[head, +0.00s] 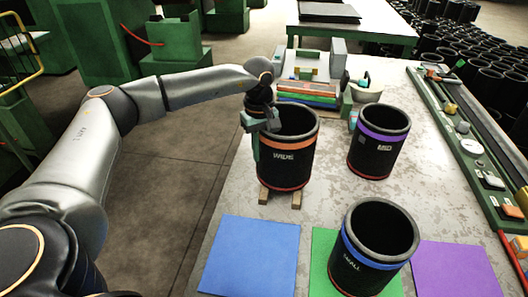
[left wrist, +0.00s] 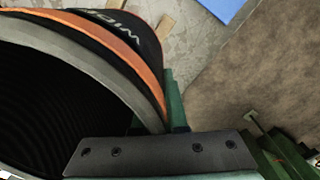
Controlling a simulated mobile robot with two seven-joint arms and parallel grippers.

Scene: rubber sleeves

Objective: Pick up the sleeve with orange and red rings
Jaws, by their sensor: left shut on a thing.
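The black sleeve with orange and red rings (head: 287,160), marked WIDE, stands at the left edge of the table above light wooden strips. My left gripper (head: 258,128) is shut on the left side of its rim, one finger outside the wall. In the left wrist view the sleeve's grey rim and orange ring (left wrist: 135,62) fill the upper left, with the green finger (left wrist: 175,105) against the outer wall. The finger inside the sleeve is hidden. My right gripper is not in view.
A sleeve with a purple ring (head: 378,142) and a sleeve with a blue ring (head: 374,248) stand to the right. Blue (head: 250,256), green and purple (head: 458,270) mats lie in front. A green tool rail (head: 462,135) runs along the right edge.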

